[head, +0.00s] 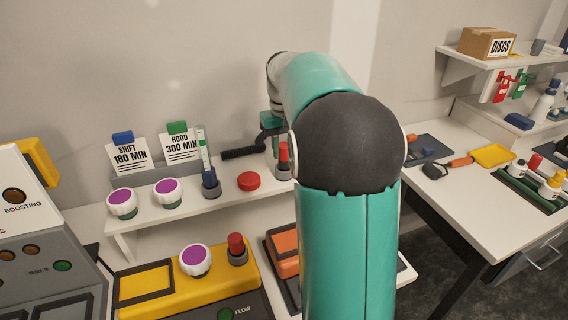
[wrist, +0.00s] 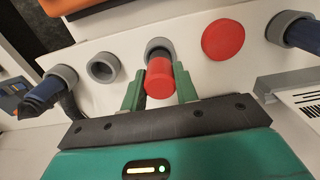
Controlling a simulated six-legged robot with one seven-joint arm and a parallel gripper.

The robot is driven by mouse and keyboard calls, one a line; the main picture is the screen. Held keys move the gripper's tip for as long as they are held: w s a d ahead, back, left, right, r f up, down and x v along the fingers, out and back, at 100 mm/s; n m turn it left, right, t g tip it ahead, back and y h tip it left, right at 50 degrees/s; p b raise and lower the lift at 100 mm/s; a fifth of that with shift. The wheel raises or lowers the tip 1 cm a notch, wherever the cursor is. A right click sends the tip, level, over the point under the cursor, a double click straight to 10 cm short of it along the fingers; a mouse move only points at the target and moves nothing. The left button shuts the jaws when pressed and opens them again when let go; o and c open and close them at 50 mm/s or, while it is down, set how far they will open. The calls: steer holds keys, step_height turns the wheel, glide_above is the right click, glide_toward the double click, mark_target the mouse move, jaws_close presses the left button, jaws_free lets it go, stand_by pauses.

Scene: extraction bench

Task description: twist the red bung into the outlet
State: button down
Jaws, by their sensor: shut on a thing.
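A red bung (wrist: 159,80) is held between the two green fingers of my gripper (wrist: 160,88) in the wrist view. A grey ring-shaped socket (wrist: 157,45) lies directly behind it; I cannot tell how far the bung sits in it. In the head view the bung (head: 283,154) stands upright over a grey collar (head: 283,173) on the white shelf, beside my arm, which hides most of my gripper. A second red bung (head: 236,244) stands in a grey collar on the yellow unit. No label shows which socket is the outlet.
An empty grey socket (wrist: 103,67) is left of the held bung in the wrist view. A flat red disc (wrist: 223,40) and a blue-bodied item (wrist: 297,30) are to its right. Two cards, SHIFT (head: 129,156) and HOOD (head: 182,147), stand at the shelf's back.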

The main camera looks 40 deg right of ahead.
steer(key=shift+r, duration=0.25)
steer(key=shift+r, duration=0.35)
steer(key=shift+r, duration=0.35)
steer(key=shift+r, duration=0.35)
steer(key=shift+r, duration=0.35)
